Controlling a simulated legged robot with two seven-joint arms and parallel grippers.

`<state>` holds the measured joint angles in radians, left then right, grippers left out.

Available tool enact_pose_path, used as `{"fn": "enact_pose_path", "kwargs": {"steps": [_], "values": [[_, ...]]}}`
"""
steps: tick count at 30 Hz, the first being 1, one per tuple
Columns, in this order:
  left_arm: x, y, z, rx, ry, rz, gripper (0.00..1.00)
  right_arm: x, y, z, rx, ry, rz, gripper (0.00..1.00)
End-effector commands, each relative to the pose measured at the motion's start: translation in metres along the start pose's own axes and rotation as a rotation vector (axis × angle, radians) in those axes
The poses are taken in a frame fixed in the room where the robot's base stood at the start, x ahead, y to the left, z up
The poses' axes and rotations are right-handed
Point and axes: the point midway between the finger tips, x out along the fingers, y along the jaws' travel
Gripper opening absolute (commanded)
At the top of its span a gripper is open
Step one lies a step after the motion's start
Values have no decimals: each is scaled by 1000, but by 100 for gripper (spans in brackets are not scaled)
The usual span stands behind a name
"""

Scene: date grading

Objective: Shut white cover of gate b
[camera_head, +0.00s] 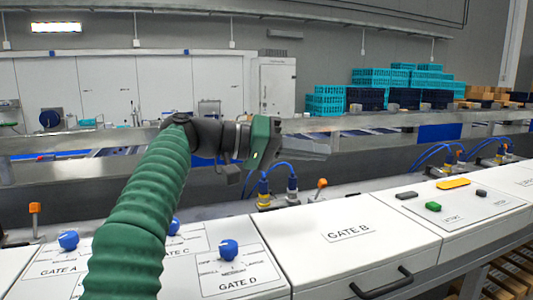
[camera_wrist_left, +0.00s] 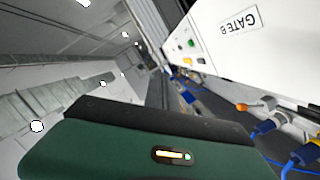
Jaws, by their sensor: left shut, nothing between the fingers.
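The white cover of gate B (camera_head: 300,250) lies flat in the console, with a "GATE B" label on top and a black handle (camera_head: 381,284) on its front edge. It looks level with the panels beside it. My left gripper (camera_head: 318,153) is shut and empty, above and behind the cover's back edge, apart from it. In the left wrist view the white cover (camera_wrist_left: 215,40) shows at the upper right, and my green gripper housing fills the bottom. My right gripper is in neither view.
Blue dial knobs (camera_head: 229,250) stand on the panel left of the cover. A button panel (camera_head: 475,205) is on the right. Orange-topped levers (camera_head: 321,184) and blue-hosed fittings (camera_head: 292,182) stand behind the cover. A metal conveyor rail (camera_head: 400,120) runs farther back.

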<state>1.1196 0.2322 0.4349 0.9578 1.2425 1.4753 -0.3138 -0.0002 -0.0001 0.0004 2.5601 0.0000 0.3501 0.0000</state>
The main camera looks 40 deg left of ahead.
Motion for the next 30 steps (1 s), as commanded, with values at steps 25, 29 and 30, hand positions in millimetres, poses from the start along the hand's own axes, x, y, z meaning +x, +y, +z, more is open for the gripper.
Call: {"fn": "enact_pose_path", "kwargs": {"steps": [25,29,30], "values": [[38,-41,153,564,0,-140,0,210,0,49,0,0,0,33],[40,-44,159,564,-1,-140,0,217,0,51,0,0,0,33],[40,-44,160,563,-1,-140,0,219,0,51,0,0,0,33]]}}
